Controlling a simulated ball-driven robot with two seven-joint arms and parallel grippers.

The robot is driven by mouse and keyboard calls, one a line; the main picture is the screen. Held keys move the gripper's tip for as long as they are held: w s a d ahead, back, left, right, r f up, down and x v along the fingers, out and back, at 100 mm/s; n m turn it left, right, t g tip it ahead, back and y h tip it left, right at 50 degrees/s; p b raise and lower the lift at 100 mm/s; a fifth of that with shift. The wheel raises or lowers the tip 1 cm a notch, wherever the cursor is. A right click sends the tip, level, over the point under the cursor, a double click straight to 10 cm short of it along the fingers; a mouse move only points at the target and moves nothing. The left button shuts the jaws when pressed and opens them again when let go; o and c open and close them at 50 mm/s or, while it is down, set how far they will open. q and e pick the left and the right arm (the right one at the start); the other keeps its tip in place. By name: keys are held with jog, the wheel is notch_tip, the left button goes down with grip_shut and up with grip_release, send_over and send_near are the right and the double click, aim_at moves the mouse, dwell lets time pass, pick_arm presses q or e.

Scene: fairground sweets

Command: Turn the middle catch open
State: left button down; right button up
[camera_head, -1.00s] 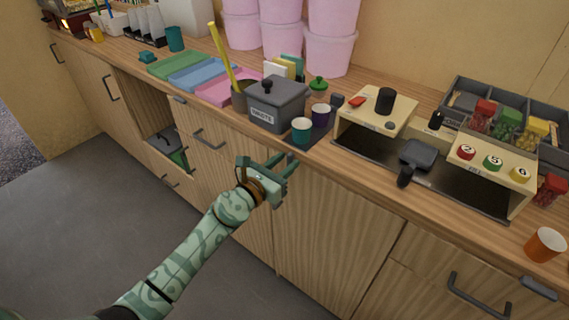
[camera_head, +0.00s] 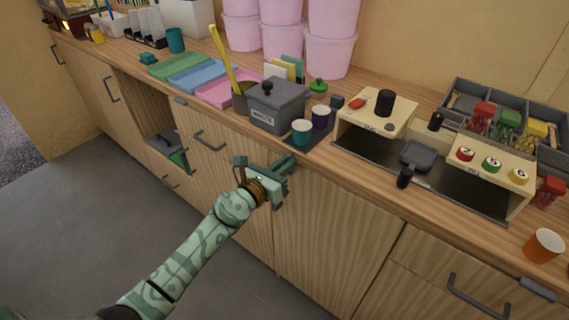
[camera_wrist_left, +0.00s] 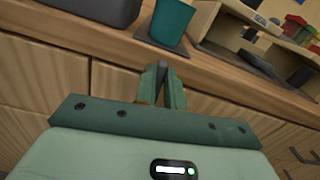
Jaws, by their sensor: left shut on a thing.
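My left gripper (camera_head: 286,163) is at the front edge of the counter, above the cabinet doors, with its fingers shut. In the left wrist view its fingers (camera_wrist_left: 163,92) close on a small dark grey piece (camera_wrist_left: 162,68), the middle catch, just under the counter edge. In the head view my gripper hides this catch, and how far it is turned cannot be told. My right gripper is not in view.
A cream stand (camera_head: 375,115) and an orange cup (camera_head: 544,246) are to the right. The floor in front is clear.

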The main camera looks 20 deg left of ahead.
pick_arm(q)
jog(key=shift+s+n+p, duration=0.1)
jog(key=shift+n+p, duration=2.15)
jog(key=shift+n, duration=5.85)
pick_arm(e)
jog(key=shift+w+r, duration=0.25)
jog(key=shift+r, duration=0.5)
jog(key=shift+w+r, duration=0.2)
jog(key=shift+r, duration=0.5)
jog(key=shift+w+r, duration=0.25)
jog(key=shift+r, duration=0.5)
pick_arm(q)
jog(key=c, duration=1.5)
grip_release()
